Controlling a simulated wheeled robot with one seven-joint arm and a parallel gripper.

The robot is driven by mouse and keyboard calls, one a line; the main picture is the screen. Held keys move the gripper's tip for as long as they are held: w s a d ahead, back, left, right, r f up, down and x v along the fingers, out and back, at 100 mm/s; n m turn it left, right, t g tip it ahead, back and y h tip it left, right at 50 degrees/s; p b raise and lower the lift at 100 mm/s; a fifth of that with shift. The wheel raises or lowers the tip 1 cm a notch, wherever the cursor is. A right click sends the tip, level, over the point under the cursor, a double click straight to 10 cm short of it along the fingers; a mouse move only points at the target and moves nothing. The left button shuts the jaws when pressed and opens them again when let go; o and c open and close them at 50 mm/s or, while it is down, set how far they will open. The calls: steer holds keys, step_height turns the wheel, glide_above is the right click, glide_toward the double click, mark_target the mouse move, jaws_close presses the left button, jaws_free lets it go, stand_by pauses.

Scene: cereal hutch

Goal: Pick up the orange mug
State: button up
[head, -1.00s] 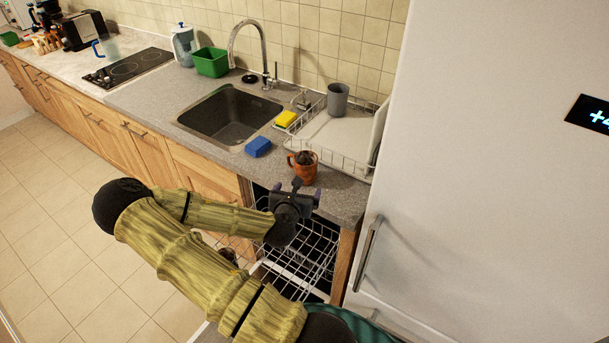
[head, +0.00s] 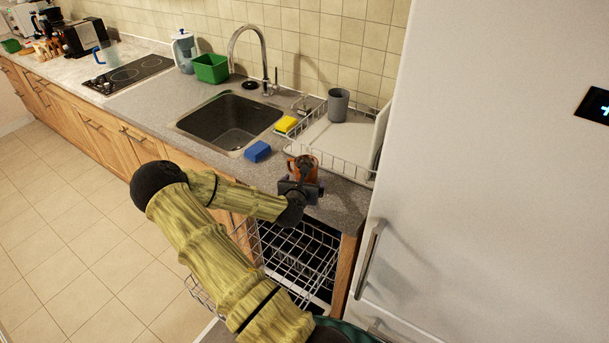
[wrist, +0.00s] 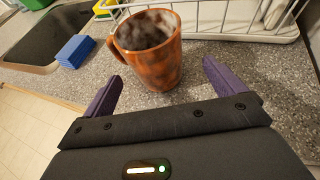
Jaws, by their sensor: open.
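The orange mug (head: 296,174) stands upright on the grey counter, near its front edge and in front of the dish rack. In the head view my gripper partly covers it. In the wrist view the mug (wrist: 154,62) is mottled orange-brown, with a dark and whitish inside and its handle on the left. My gripper (wrist: 163,85) is open, with its purple fingers pointing at the mug. The mug sits just ahead of the fingertips and between their lines. No contact shows. In the head view my gripper (head: 302,178) is at the counter edge.
A blue sponge (head: 257,151) lies left of the mug, beside the sink (head: 228,122). Behind stands the wire dish rack (head: 335,150) with a grey cup (head: 338,105). An open dishwasher rack (head: 295,250) is below the counter. The fridge (head: 470,200) stands at the right.

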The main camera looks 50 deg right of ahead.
steer(key=x, duration=0.2)
steer(key=b+x, duration=0.1)
steer(key=x, duration=0.2)
steer(key=shift+w+a+r, duration=0.1)
steer(key=shift+w+r, duration=0.05)
steer(key=shift+w, duration=0.1)
steer(key=c, duration=1.2)
steer(key=shift+r+b, duration=0.6)
steer(key=shift+r, duration=4.5)
steer(key=shift+c, duration=0.2)
